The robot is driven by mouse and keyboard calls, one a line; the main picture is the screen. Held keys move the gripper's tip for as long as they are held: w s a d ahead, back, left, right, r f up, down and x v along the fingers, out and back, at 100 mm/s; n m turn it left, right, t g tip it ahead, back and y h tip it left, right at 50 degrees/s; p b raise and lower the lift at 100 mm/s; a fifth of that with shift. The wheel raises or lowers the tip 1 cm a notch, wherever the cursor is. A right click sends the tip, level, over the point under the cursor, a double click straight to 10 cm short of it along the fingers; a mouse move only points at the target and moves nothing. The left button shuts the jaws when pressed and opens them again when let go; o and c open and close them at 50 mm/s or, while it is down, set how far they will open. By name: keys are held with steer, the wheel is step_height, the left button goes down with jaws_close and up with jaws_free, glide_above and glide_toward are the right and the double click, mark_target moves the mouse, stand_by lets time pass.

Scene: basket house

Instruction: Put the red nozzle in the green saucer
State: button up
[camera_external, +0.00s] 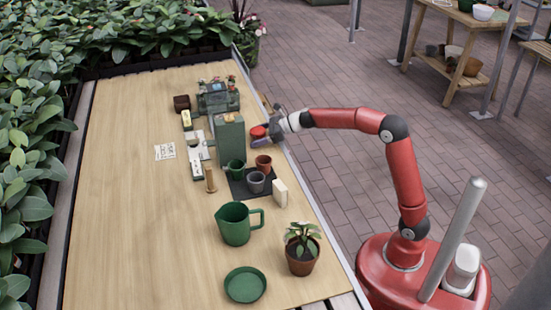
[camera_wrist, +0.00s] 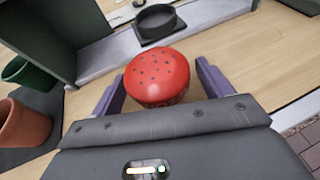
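The red nozzle (camera_wrist: 157,77), a round head with small dark holes, sits between the two purple fingers of my gripper (camera_wrist: 160,85) in the wrist view. A gap shows at its right side; the left finger is close to it, and contact is unclear. My gripper looks open around it. In the external view the red nozzle (camera_external: 258,132) is at the table's right edge, beside the tall green box, with my gripper (camera_external: 262,138) at it. The nozzle's underside is hidden. The green saucer (camera_external: 245,285) lies empty at the near end of the table, far from my gripper.
A green box (camera_external: 229,138) stands close left of my gripper. Small pots (camera_external: 256,182) on a dark mat, a white block (camera_external: 280,192), a green jug (camera_external: 235,223) and a potted plant (camera_external: 302,255) stand between gripper and saucer. The table's left half is mostly clear.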

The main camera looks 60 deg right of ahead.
steer(key=c, duration=1)
steer(key=shift+r, duration=0.1)
steer(key=shift+c, duration=0.2)
